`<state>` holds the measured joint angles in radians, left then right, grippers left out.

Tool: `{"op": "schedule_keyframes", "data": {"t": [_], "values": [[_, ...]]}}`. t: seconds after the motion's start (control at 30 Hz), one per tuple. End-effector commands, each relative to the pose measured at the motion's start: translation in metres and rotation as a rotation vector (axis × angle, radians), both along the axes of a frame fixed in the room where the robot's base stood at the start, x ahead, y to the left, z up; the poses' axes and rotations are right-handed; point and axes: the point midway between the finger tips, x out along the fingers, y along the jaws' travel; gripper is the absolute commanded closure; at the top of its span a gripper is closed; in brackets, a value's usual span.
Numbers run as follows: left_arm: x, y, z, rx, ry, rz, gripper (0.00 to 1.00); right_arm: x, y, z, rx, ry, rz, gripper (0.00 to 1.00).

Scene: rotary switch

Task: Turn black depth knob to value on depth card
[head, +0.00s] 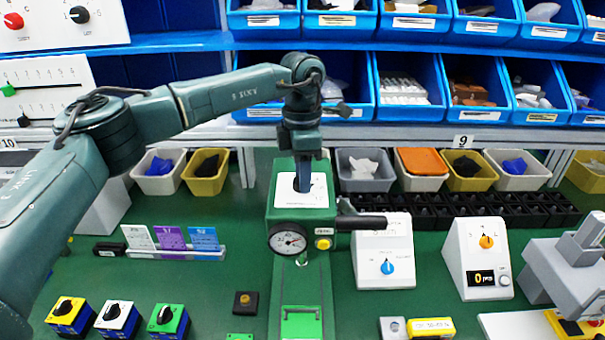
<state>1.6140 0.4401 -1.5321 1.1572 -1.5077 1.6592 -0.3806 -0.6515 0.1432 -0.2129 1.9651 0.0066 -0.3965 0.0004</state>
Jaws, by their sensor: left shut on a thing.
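My left gripper (303,172) reaches down from above onto the white plate (318,197) on top of the green machine (283,215). It is shut on a small dark knob (303,184) there, which the fingers mostly cover; its setting cannot be read. A round dial gauge (288,240) is on the machine's front. A white card (139,237), a purple card (171,238) and a blue card (204,239) stand in a clear holder to the left. Their print is too small to read, so I cannot tell which is the depth card. My right gripper is not in view.
A black handle (362,222) sticks out right of the machine, beside a yellow button (323,244). White boxes with a blue knob (387,267) and an orange knob (487,241) stand further right. Bins line the back. Small switch blocks (118,317) sit front left.

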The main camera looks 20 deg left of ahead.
Motion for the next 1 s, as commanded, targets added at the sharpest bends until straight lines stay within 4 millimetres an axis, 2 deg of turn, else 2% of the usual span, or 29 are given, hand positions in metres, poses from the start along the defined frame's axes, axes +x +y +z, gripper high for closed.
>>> {"op": "schedule_keyframes", "data": {"t": [0.2, 0.5, 1.0], "values": [[-0.0002, -0.0007, 0.0005, -0.001, 0.0, -0.169, 0.91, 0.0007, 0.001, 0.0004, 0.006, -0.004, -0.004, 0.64], [-0.0004, -0.001, 0.0005, 0.0, -0.001, -0.328, 0.91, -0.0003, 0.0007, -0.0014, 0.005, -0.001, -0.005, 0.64], [-0.0006, -0.0011, 0.001, -0.001, 0.0, -0.387, 0.91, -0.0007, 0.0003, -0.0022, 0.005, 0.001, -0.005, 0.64]]}}
